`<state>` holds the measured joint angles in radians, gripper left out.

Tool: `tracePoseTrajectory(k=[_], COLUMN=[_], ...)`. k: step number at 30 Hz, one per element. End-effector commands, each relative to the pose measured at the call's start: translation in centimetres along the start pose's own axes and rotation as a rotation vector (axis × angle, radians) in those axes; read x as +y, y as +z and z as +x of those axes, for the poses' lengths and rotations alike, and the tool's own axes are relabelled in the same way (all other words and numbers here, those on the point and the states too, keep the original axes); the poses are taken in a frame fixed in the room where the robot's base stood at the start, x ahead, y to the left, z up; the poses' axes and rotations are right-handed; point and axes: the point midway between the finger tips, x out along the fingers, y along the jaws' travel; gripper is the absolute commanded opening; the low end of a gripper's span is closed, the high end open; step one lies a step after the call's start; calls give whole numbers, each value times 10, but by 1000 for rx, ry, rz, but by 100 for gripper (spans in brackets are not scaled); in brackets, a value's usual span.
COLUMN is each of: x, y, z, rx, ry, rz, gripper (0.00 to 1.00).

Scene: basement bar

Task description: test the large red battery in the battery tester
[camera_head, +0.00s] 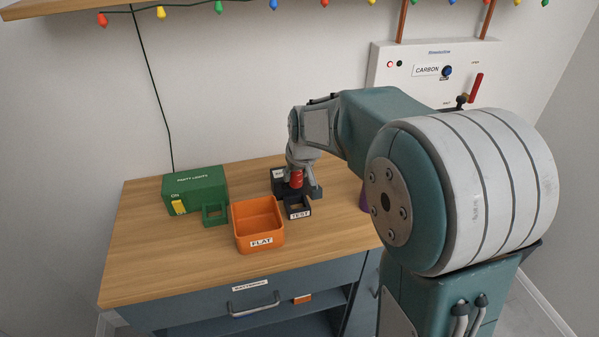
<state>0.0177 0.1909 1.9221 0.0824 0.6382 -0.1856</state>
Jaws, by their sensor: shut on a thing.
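The large red battery (297,179) stands upright between the fingers of my gripper (301,184). My gripper points down and is shut on the battery. The black battery tester (281,188) sits on the wooden counter behind and around the battery. Its front part (297,207) carries a "TEST" label. The battery is over or at the tester; my gripper hides its ends, so I cannot tell whether it is seated.
An orange "FLAT" bin (258,237) stands left of the tester on the counter (150,238). A green "PARTY LIGHTS" box (195,190) is farther left. A purple object (364,197) shows partly behind my arm. The counter's left front is clear.

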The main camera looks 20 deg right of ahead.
Motion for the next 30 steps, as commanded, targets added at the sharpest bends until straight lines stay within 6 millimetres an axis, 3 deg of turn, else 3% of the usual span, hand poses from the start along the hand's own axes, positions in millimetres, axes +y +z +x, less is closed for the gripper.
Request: tracePoseTrajectory(k=[30], x=[0], y=[24], z=[57], rx=[-2], ry=[0], rz=[2], gripper=[0])
